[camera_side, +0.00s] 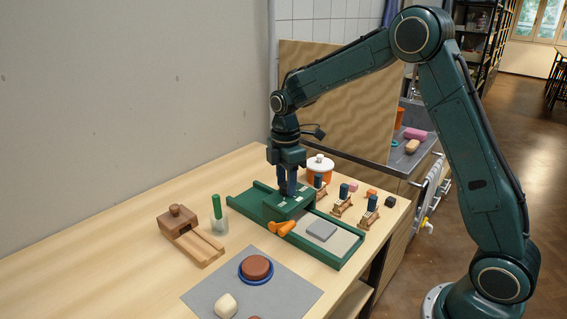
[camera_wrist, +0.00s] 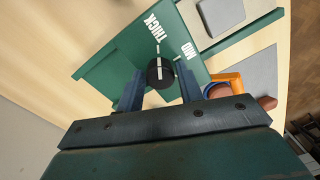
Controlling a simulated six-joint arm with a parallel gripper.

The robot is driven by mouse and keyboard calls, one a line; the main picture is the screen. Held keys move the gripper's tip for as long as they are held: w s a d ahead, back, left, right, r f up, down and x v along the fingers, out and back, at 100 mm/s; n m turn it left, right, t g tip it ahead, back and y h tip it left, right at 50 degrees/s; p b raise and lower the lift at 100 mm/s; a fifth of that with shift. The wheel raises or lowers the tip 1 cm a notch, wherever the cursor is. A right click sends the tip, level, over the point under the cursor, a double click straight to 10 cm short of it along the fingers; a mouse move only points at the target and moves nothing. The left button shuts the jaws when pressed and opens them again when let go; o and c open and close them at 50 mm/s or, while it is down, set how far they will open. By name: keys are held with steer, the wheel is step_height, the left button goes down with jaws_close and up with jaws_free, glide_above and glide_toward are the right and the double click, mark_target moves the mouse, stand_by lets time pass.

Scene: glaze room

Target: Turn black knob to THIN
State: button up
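The black knob (camera_wrist: 160,73) sits on the green housing (camera_wrist: 118,68) in the wrist view. Its white line points up in the picture, toward the tick below the word THICK; the MID label is to the right. THIN is not visible. My gripper (camera_wrist: 160,76) has one finger on each side of the knob, with what looks like a narrow gap on both sides, so it appears open around it. In the side view my gripper (camera_side: 288,194) points straight down at the top of the green housing (camera_side: 272,205); the knob is hidden there by the fingers.
An orange handle (camera_side: 285,228) sticks out from the housing. A grey slab (camera_side: 321,230) lies on the machine's bed. An orange-and-white pot (camera_side: 319,170) and several small stamps (camera_side: 343,198) stand behind.

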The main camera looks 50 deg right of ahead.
steer(key=c, duration=0.5)
steer(key=shift+c, duration=0.2)
steer(key=shift+m, duration=0.3)
steer(key=m, duration=1)
steer(key=shift+m, duration=0.3)
steer(key=m, duration=0.6)
steer(key=shift+r+t, duration=0.1)
steer(key=shift+t, duration=0.2)
steer(key=m, duration=0.6)
steer(key=shift+m, duration=0.3)
